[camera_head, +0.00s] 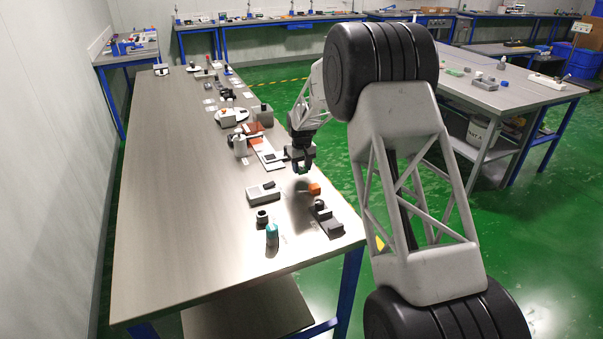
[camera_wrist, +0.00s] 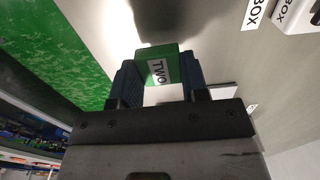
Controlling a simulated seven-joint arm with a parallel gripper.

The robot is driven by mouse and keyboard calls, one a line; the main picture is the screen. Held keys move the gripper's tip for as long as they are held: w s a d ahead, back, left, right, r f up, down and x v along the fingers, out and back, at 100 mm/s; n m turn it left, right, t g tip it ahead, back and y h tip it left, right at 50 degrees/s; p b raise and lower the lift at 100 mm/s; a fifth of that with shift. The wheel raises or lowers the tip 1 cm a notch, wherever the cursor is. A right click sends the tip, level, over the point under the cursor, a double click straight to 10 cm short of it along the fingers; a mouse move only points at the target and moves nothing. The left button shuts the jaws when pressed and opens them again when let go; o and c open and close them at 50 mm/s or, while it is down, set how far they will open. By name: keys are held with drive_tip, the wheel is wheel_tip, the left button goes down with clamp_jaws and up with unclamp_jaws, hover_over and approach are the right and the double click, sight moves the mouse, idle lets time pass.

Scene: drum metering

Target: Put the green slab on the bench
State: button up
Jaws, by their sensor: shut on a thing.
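The green slab (camera_wrist: 157,66), with a white label reading TWO, sits between the two fingers of my gripper (camera_wrist: 157,85) in the wrist view. The fingers are shut on it. In the head view my gripper (camera_head: 301,165) hangs low over the right side of the bench (camera_head: 170,190), a long grey table with blue legs. I cannot make out the slab in the head view. A dark shadow lies on the bench below the gripper, and the slab looks held above the surface.
An orange block (camera_head: 314,189) and a dark-based device (camera_head: 327,222) lie near the bench's right edge. Several devices line the right side farther back. The bench's left half is clear.

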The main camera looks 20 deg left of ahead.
sight(302, 168)
drive_tip(key=shift+f, duration=1.35)
drive_tip(key=shift+f, duration=0.1)
drive_tip(key=o, duration=0.9)
wheel_tip(302, 168, up, 12)
idle(0.4)
